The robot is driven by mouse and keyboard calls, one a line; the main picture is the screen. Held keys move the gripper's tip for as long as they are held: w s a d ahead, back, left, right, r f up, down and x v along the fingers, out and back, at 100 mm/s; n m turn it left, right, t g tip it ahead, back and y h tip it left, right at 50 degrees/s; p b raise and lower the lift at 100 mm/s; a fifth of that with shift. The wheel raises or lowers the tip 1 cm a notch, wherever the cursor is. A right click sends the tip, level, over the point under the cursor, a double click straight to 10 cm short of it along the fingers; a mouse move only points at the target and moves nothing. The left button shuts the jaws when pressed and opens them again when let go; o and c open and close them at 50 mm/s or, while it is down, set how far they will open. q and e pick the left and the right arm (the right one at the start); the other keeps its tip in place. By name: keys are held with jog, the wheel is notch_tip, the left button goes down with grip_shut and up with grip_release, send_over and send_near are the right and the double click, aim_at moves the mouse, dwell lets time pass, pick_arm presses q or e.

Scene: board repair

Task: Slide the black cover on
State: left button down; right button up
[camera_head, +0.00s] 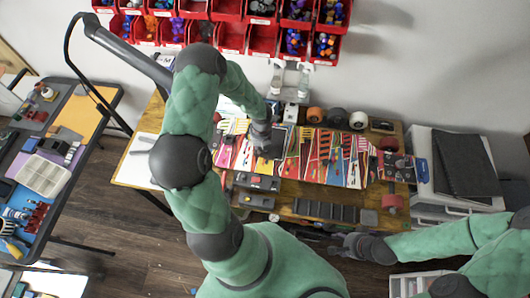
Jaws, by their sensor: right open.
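My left gripper (268,148) reaches down over the striped colourful boards (320,160) on the wooden workbench (285,205). Its fingers are dark and small here, so I cannot tell whether they are open or shut, or whether they hold anything. My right gripper (341,246) is open and empty, in front of the bench's front edge. I cannot tell for sure which thing is the black cover. A dark flat piece (368,217) lies at the bench front, beside a long dark compartment tray (325,210). Dark grey box-like parts (255,182) lie left of the tray.
Red bins (262,40) hang on the wall above the bench. Several wheels (336,117) and spray bottles (304,78) stand along its back. A white cabinet (455,170) stands at the right. A side table (45,175) with tools and trays is at the left.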

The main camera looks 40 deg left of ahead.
dwell(0.4)
pick_arm(q)
jog(key=shift+f+b, duration=0.15)
jog(key=shift+b, duration=0.7)
jog(key=shift+w+r, duration=0.1)
jog(key=shift+r, duration=0.4)
jog(key=shift+s, duration=0.2)
jog(key=shift+w, duration=0.1)
